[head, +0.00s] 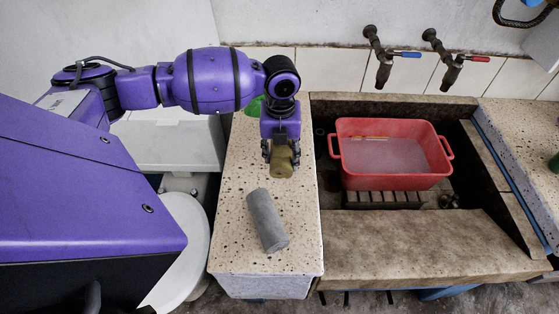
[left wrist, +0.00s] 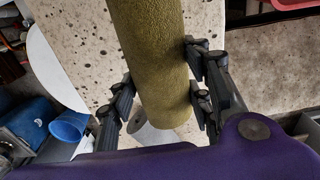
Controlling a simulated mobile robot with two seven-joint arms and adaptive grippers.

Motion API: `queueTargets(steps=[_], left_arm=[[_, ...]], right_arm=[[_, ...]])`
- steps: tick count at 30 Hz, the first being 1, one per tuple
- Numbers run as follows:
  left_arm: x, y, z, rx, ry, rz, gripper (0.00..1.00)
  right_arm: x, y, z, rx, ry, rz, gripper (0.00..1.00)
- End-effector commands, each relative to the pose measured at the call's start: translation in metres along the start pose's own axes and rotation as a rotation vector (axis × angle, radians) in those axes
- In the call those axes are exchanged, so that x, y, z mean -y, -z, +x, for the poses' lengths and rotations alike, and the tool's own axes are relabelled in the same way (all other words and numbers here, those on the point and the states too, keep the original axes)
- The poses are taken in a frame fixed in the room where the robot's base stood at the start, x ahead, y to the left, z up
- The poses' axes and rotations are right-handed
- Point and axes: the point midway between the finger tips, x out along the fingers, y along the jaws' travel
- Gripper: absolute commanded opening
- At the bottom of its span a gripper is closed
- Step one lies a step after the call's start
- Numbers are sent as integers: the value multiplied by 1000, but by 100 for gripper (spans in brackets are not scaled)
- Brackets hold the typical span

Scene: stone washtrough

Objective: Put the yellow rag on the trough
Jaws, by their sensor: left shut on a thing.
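The yellow rag (head: 282,166) is an olive-yellow roll in the head view, above the speckled stone counter left of the trough. My left gripper (head: 281,153) is shut on it, with a finger on each side. In the left wrist view the rag (left wrist: 155,55) lies lengthwise between the fingers (left wrist: 163,98). I cannot tell whether it touches the counter. The stone trough (head: 420,245) is right of the gripper, with a broad brown front slab. My right gripper is not in view.
A grey roll (head: 266,220) lies on the speckled counter (head: 240,180), nearer the front. A red basin (head: 390,182) stands inside the trough. Two taps (head: 380,70) (head: 452,73) hang above it. A green object (head: 254,106) is partly hidden behind my arm. The trough's front slab is bare.

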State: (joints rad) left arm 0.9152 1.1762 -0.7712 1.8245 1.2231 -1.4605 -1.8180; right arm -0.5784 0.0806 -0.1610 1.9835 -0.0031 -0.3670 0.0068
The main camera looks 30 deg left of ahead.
Motion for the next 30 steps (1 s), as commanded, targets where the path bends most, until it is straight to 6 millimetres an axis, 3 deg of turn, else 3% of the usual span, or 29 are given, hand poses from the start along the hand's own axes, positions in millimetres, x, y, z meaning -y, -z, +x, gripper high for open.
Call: queueTargets(steps=[7, 19, 20, 21, 24, 30], left_arm=[[-4, -3, 34, -2, -2, 0, 14], [-4, -3, 40, 0, -1, 0, 14], [-4, -3, 40, 0, -1, 0, 47], [-4, -3, 40, 1, -1, 0, 52], [-4, -3, 39, 1, -1, 0, 64], [-4, -3, 39, 0, -1, 0, 64]], right_arm=[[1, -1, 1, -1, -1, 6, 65], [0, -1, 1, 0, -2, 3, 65], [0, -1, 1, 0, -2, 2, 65], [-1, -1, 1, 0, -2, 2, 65], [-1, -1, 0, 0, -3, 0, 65], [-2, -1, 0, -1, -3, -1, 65]])
